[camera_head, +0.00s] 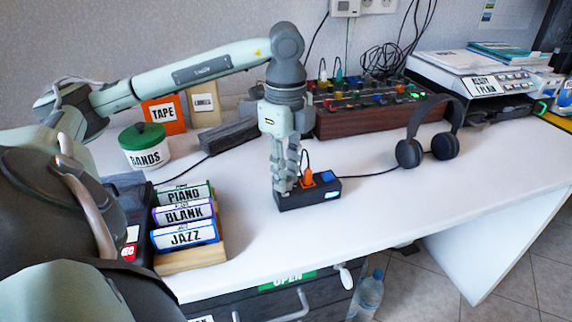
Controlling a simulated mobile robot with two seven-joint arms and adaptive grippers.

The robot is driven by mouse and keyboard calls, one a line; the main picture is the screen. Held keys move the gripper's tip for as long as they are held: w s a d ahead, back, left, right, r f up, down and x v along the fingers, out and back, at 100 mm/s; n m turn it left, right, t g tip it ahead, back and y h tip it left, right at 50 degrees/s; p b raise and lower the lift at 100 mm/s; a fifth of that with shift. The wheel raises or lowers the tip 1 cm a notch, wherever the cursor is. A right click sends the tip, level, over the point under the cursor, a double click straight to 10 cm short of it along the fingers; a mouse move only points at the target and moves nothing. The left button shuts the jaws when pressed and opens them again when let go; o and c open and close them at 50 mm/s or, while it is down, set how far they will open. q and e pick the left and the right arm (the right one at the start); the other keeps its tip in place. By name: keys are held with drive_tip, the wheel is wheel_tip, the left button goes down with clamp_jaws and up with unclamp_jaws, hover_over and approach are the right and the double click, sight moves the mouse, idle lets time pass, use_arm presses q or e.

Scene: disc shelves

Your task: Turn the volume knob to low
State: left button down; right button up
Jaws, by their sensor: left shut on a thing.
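My left gripper (284,184) points straight down at the left end of a small black box (312,196) on the white table. Its fingers are close together, shut on a part at that end; the fingers hide what it is. No knob marked as volume can be made out. A wooden-sided panel (350,124) with several small coloured knobs stands behind, apart from the gripper. My right gripper is not in view.
Headphones (409,153) stand right of the box, a cable between them. Cases labelled PIANO, BLANK and JAZZ (186,237) and a BANDS tub (146,157) are left. A labelled grey machine (455,76) is back right. The table's front right is clear.

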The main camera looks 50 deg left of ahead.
use_arm(q)
drive_tip(key=c, duration=1.3)
unclamp_jaws()
drive_tip(key=shift+r, duration=0.1)
drive_tip(key=shift+r, duration=5.95)
